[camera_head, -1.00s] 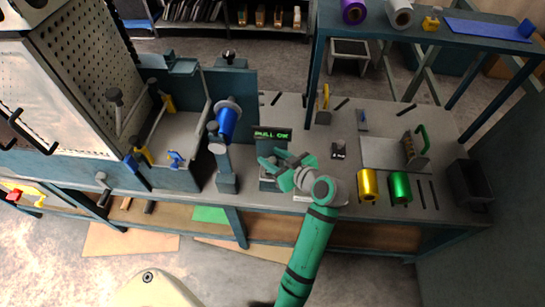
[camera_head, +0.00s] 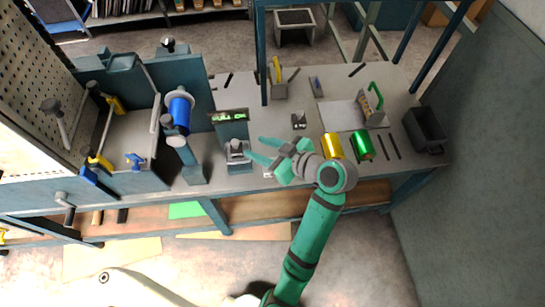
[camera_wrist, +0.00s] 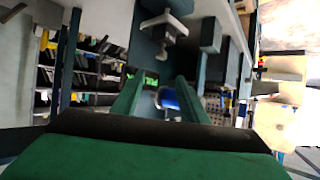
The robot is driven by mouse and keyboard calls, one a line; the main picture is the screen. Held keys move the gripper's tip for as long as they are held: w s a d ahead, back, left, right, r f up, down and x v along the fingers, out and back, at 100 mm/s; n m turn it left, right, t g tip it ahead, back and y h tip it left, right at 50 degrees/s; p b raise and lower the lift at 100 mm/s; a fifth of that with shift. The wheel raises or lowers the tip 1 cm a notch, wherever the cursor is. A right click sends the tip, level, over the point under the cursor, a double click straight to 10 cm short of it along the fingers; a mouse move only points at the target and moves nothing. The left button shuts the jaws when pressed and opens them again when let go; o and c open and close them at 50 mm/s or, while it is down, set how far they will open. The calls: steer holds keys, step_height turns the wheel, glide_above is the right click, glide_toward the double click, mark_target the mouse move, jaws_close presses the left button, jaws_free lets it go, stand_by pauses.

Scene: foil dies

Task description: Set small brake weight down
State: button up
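My gripper (camera_head: 257,149) is at the front of the bench, just right of the grey clamp-like fixture (camera_head: 237,151) below the green-lit display (camera_head: 229,117). Its two green fingers are spread, and nothing shows between them. In the wrist view the fingers (camera_wrist: 157,92) stand apart, with a blue roll and the green-lit display beyond them. I cannot pick out the small brake weight for certain. A small dark block with a pale top (camera_head: 298,121) stands on the bench behind the gripper and may be it.
A gold roll (camera_head: 332,146) and a green roll (camera_head: 362,146) lie right of my gripper. A black bin (camera_head: 425,130) is at the bench's right end. A blue roll (camera_head: 179,112) is mounted on a post at left. An upper shelf's posts rise behind.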

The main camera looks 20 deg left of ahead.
steer(key=shift+f, duration=0.1)
steer(key=s+d+f+m+t+h, duration=0.25)
steer(key=d+f+m+t, duration=0.3)
steer(key=f+m, duration=0.45)
steer(key=s+d+f+m+t+h, duration=0.35)
steer(key=s+d+f+h, duration=0.2)
steer(key=s+d, duration=0.2)
steer(key=s+d+r+t+h, duration=0.1)
steer(key=s+d+r, duration=0.1)
steer(key=s, duration=0.3)
steer(key=s+d+r+m+t+h, duration=0.1)
steer(key=s+d+r+h, duration=0.1)
steer(key=s, duration=0.4)
steer(key=s+d+r+t+h, duration=0.1)
steer(key=s+d+r, duration=0.3)
steer(key=s+r, duration=0.1)
steer(key=shift+s+d+r+m+t, duration=0.15)
steer(key=shift+d+m+t, duration=0.05)
steer(key=shift+m+t, duration=0.15)
